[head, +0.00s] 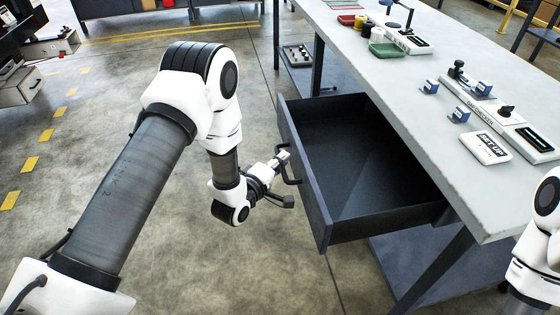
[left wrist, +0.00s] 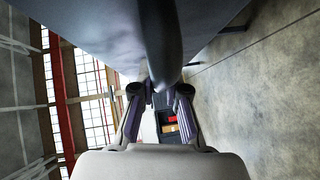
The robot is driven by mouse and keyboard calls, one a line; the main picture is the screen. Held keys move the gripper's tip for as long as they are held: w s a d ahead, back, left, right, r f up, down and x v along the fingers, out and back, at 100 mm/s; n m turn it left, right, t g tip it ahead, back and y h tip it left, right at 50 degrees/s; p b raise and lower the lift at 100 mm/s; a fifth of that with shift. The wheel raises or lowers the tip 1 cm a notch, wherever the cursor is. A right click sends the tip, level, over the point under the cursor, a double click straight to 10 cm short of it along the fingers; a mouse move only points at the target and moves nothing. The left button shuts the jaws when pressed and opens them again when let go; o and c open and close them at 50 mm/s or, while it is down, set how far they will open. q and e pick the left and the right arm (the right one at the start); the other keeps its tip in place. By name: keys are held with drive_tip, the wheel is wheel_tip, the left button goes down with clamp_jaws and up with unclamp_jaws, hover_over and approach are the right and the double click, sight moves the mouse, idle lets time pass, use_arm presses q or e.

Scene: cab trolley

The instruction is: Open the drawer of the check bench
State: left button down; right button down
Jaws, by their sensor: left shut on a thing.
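The check bench (head: 385,85) stands at the right with a pale top and dark frame. Its dark drawer (head: 314,205) is pulled well out from under the top, and its inside looks empty. My left gripper (head: 286,173) is at the drawer front, shut on the dark bar handle (head: 290,180). In the left wrist view the handle (left wrist: 161,45) runs down between the two fingertips (left wrist: 160,92), below the dark drawer front. My right arm shows only in part at the right edge of the head view; its gripper is out of view.
The bench top holds a white "SET UP" sign (head: 485,147), a long grey checker unit (head: 495,115), small blue-grey blocks and a green tray (head: 387,50). A lower shelf (head: 425,262) lies under the drawer. The concrete floor (head: 270,265) before the drawer is clear.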

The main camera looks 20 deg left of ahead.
idle(0.3)
use_arm(q)
drive_tip(key=c, duration=1.2)
unclamp_jaws()
drive_tip(key=v, duration=1.2)
drive_tip(key=shift+a, duration=0.1)
